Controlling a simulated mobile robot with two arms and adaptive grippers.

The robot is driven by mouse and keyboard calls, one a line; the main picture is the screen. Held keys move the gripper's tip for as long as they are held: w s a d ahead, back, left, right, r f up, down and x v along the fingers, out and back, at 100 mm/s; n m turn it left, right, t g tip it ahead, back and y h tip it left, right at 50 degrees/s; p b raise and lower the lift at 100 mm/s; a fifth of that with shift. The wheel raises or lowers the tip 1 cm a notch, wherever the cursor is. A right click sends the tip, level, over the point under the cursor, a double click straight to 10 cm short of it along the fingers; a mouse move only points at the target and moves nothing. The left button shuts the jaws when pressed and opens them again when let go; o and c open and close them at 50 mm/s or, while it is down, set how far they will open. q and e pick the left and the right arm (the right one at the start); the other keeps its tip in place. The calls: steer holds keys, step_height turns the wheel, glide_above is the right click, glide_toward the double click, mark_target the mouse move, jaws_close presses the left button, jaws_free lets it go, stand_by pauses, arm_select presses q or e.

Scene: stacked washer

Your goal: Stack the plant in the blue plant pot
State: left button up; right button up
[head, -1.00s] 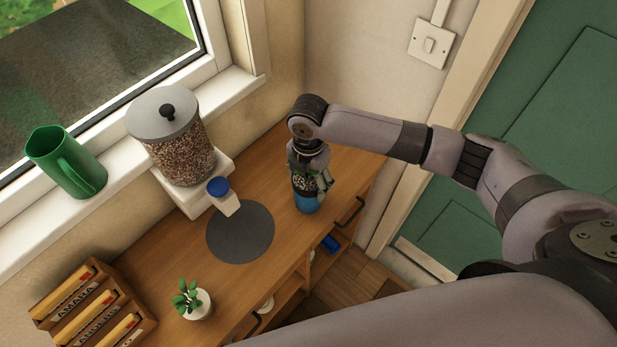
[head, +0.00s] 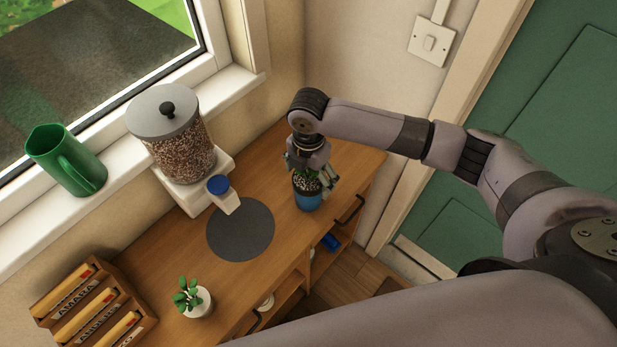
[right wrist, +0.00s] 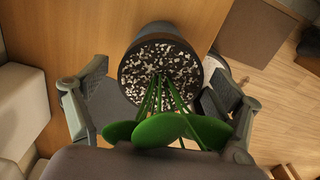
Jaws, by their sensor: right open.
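A plant with green leaves (right wrist: 165,130) and dark, white-speckled soil stands in a pot (right wrist: 160,68) in the right wrist view. In the head view the plant (head: 306,181) sits at the blue plant pot (head: 308,201), near the right end of the wooden cabinet top. The blue pot shows below it; how deep the plant sits inside is partly hidden. My right gripper (head: 311,172) is above and around the plant. It also shows in the right wrist view (right wrist: 160,108), open, with fingers apart on both sides of the pot. My left gripper is out of view.
A small plant in a white pot (head: 197,303) stands nearer the front, by a wooden letter rack (head: 92,308). A green jug (head: 67,160) is on the sill. The wall is close behind the blue pot.

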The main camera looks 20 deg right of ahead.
step_height(320, 180, up, 12)
steer(key=b, duration=0.2)
steer(key=shift+f, duration=0.15)
stand_by(0.4)
